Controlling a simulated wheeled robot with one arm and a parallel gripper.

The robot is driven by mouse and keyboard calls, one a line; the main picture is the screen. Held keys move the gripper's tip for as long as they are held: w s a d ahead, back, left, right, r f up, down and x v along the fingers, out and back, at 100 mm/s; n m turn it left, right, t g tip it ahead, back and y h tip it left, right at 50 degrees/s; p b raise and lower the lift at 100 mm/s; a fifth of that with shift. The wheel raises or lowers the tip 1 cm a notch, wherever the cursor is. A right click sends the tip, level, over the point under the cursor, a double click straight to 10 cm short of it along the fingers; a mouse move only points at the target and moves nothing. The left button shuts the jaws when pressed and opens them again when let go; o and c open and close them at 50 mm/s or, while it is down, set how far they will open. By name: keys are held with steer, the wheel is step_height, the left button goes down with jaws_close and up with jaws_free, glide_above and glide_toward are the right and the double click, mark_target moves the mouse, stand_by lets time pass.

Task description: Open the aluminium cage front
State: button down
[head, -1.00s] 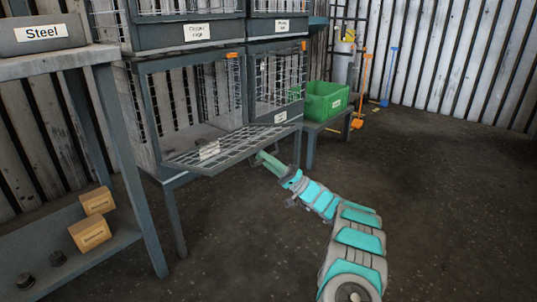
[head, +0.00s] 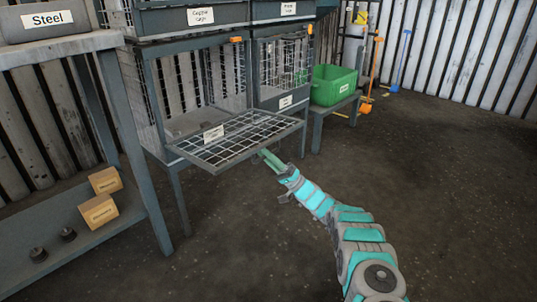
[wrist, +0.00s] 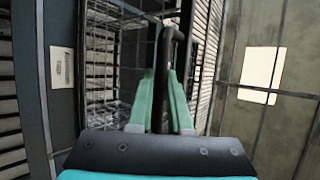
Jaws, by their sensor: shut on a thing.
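The cage front (head: 240,143) is a grey-framed wire mesh panel, folded down from the lower left cage (head: 195,85) and lying roughly level. Its white label (head: 213,133) is too small to read. The cage's front opening is uncovered above it. My gripper (head: 266,155), with green fingers, is at the panel's outer edge towards the right. In the wrist view my gripper (wrist: 161,85) is shut on a dark bar handle (wrist: 166,45) between its fingers. The mesh panel with its white label also shows there on the right (wrist: 245,115). The handle is hidden in the head view.
A neighbouring cage (head: 283,75) with its front up stands to the right. A green bin (head: 334,88) sits on a low stand beyond it. A grey table (head: 75,45) with a Steel box (head: 45,25) is at left. The floor (head: 440,170) to the right is clear.

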steer(key=shift+a, duration=0.15)
steer(key=c, duration=0.8)
jaws_free()
steer(key=shift+c, duration=0.2)
steer(key=shift+d+f, duration=0.1)
steer(key=shift+d, duration=0.1)
steer(key=shift+d+f, duration=0.15)
steer(key=v, duration=0.7)
steer(key=shift+f, duration=0.2)
